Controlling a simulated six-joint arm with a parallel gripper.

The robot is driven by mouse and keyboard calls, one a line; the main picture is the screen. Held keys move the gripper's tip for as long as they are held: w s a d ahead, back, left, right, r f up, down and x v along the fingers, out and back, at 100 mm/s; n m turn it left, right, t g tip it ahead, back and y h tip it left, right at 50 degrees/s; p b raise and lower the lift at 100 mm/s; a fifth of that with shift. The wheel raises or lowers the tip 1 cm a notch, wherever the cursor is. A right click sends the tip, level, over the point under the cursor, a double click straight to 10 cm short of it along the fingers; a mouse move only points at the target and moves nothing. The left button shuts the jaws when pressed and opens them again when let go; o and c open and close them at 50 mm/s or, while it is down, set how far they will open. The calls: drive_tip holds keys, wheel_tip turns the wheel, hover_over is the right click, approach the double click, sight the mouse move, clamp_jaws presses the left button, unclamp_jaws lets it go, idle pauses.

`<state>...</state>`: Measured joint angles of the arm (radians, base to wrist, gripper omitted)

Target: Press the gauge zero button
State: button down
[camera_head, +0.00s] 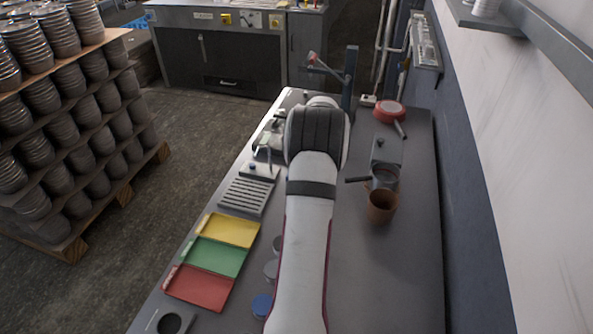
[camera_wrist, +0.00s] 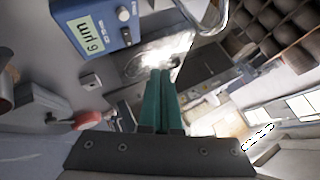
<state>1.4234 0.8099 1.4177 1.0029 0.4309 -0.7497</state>
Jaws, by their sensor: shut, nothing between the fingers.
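The blue gauge (camera_wrist: 92,30) is at the upper left of the wrist view, with a lit display (camera_wrist: 92,38) reading "6 µm". A round white button (camera_wrist: 124,14) sits on its face beside the display, and a smaller control lies below it. I cannot read which is marked zero. My gripper (camera_wrist: 161,72) has two teal fingers, shut together and empty. In the wrist view the fingertips are below and right of the gauge, apart from it. In the head view my arm hides the gripper, and I cannot make out the gauge.
Red, green and yellow trays (camera_head: 229,230) lie along the table's left side. A brown cup (camera_head: 382,206) and a red pan (camera_head: 389,110) stand on the right. A wall borders the right edge. Stacked pans (camera_head: 69,85) fill a pallet at left.

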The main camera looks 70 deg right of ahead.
drive_tip(key=shift+f, duration=4.4)
drive_tip(key=shift+f, duration=0.1)
drive_tip(key=shift+f, duration=0.3)
drive_tip(key=shift+f, duration=0.5)
drive_tip(key=shift+r, duration=0.95)
drive_tip(key=shift+r, duration=2.5)
